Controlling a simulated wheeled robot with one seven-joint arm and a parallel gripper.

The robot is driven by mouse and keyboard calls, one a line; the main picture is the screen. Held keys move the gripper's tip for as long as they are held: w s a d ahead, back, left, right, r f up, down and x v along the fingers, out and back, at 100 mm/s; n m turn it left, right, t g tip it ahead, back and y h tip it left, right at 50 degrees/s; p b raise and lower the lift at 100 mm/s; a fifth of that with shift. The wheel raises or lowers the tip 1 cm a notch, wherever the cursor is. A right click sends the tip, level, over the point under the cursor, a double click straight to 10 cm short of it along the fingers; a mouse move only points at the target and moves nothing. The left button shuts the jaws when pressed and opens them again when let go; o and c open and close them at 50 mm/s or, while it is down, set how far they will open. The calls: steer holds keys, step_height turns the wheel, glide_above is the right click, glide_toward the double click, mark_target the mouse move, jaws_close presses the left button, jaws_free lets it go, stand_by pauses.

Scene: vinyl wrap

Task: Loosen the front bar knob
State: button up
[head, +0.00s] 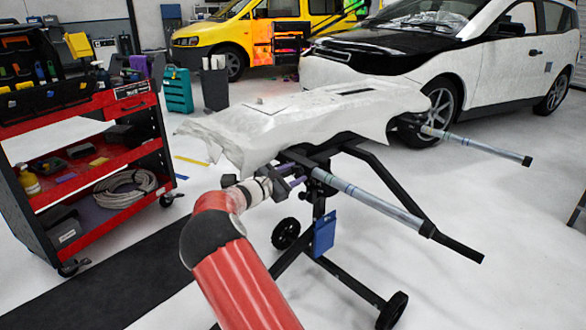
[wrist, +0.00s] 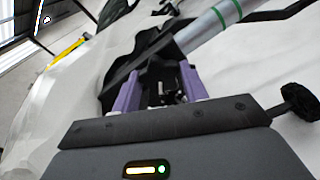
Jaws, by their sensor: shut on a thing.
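The front bar (head: 375,200) is a grey tube with a black end, sticking out to the right from the black stand (head: 318,205). It also shows in the wrist view (wrist: 208,32) with green bands. My gripper (head: 293,178) is at the bar's inner end, by the stand's head. In the wrist view its two purple fingers (wrist: 160,82) stand either side of a dark part, the front bar knob (wrist: 158,72), and are shut on it. The fingers and the stand's black parts hide most of the knob.
A white-wrapped panel (head: 300,115) lies on the stand just above my gripper. A second bar (head: 470,143) sticks out behind. A red tool cart (head: 90,150) stands at left, and a white car (head: 450,50) is behind.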

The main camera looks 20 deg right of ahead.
steer(key=shift+n, duration=2)
steer(key=shift+a, duration=0.1)
steer(key=o, duration=1)
steer(key=v, duration=0.7)
steer(key=shift+a, duration=0.35)
